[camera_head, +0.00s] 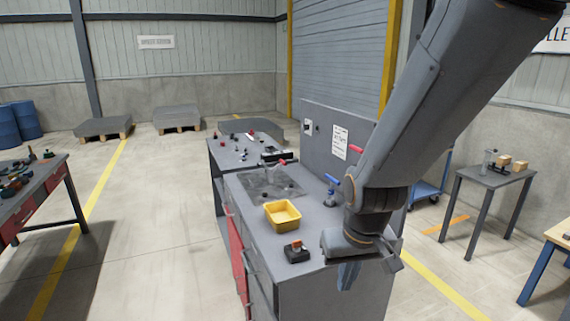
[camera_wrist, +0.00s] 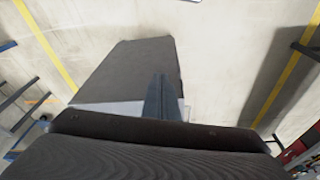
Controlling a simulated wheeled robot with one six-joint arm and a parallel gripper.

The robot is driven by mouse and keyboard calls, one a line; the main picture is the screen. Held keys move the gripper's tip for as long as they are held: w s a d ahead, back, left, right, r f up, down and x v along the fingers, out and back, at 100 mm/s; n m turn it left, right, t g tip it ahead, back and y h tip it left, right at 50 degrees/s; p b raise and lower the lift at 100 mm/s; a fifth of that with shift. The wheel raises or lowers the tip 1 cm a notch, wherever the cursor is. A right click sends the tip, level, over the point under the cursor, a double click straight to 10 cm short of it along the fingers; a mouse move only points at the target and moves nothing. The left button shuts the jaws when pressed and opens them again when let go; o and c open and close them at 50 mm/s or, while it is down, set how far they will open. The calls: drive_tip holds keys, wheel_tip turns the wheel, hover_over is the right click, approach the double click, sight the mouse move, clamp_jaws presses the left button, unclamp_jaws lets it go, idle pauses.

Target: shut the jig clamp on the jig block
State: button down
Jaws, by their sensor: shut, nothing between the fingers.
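My gripper (camera_head: 349,275) is shut and empty, pointing down at the right front corner of the grey workbench (camera_head: 260,285) in the head view. Its closed fingers also show in the wrist view (camera_wrist: 161,98). A blue-handled upright fixture (camera_head: 331,188) stands farther back, near the right edge. I cannot tell for certain which of these is the jig clamp or the jig block, nor the clamp's state.
A yellow bin (camera_head: 283,214) stands mid-bench, in front of a grey plate (camera_head: 267,184). A back panel (camera_head: 322,134) rises at the rear right, with a red handle (camera_head: 357,149) near my arm. A side table (camera_head: 488,176) with small boxes stands right.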

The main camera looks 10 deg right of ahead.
wheel_tip(320, 180, down, 13)
drive_tip(key=g+b, duration=0.1)
drive_tip(key=b, duration=1)
drive_tip(key=shift+w+f+b, duration=0.15)
drive_tip(key=shift+w+b, duration=0.25)
drive_tip(key=shift+w, duration=0.05)
drive_tip(key=shift+a, duration=0.1)
